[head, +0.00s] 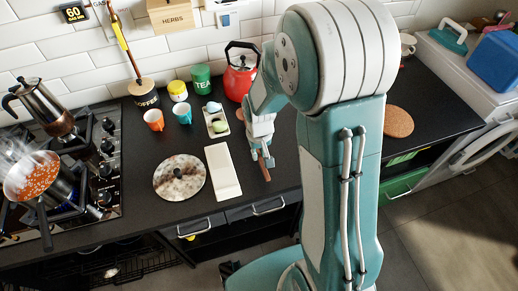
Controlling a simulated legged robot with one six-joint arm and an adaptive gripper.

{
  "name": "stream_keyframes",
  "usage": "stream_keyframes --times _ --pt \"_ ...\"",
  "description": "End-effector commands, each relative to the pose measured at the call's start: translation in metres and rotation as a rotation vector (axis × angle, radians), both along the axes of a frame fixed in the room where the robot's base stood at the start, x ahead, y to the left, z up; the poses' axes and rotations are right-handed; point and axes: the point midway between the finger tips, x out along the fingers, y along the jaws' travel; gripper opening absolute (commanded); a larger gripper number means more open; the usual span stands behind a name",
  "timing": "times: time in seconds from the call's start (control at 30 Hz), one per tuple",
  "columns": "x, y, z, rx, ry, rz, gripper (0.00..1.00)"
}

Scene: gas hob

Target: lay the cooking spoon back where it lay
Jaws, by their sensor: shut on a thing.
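My gripper (262,153) is above the counter, to the right of a white oblong rest (223,173). It is shut on a brown wooden piece, which I take to be the cooking spoon (265,172). Its lower end points down towards the front of the counter, apart from the white rest in the picture. The rest of the spoon is hidden behind the gripper and my arm. The white rest lies bare on the dark counter (140,205).
A round stone board (180,178) lies left of the rest. A small tray (216,121) with shakers, orange (154,119) and blue (182,112) cups and a red kettle (240,80) stand behind. A steaming pan (32,177) and moka pot (45,108) stand on the hob at left.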

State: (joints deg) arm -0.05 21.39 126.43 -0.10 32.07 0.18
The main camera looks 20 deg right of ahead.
Motion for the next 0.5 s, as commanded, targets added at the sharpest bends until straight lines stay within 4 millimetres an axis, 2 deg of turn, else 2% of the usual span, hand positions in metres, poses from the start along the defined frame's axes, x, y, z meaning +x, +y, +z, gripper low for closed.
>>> stream_keyframes --times 0.5 --pt "0.000 0.000 -0.034 0.000 0.002 0.000 0.00"
